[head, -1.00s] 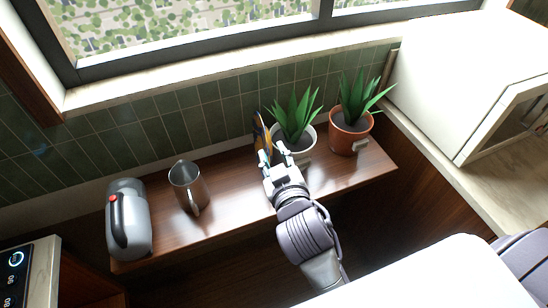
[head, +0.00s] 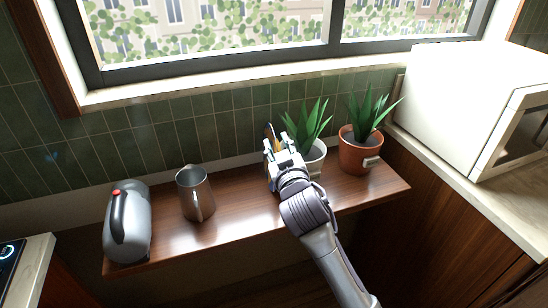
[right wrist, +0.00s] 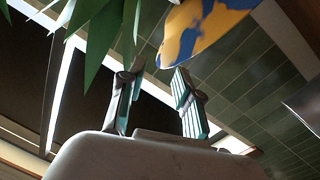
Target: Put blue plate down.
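The blue plate (head: 268,136), with a yellow-orange pattern, stands steeply upright and nearly edge-on near the tiled wall at the back of the wooden shelf. Its lower part is hidden by my right gripper (head: 281,149) in the head view. In the right wrist view the plate (right wrist: 208,28) shows at the top, beyond the fingertips of my right gripper (right wrist: 156,80). The fingers are apart with a clear gap, and nothing shows held between them. I cannot tell what the plate leans on. My left gripper is not in view.
A potted plant in a white pot (head: 316,158) stands close right of my gripper. A terracotta pot (head: 361,158) is further right. A metal pitcher (head: 197,196) and a grey kettle (head: 128,226) stand left on the shelf (head: 238,213). Shelf between pitcher and gripper is clear.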

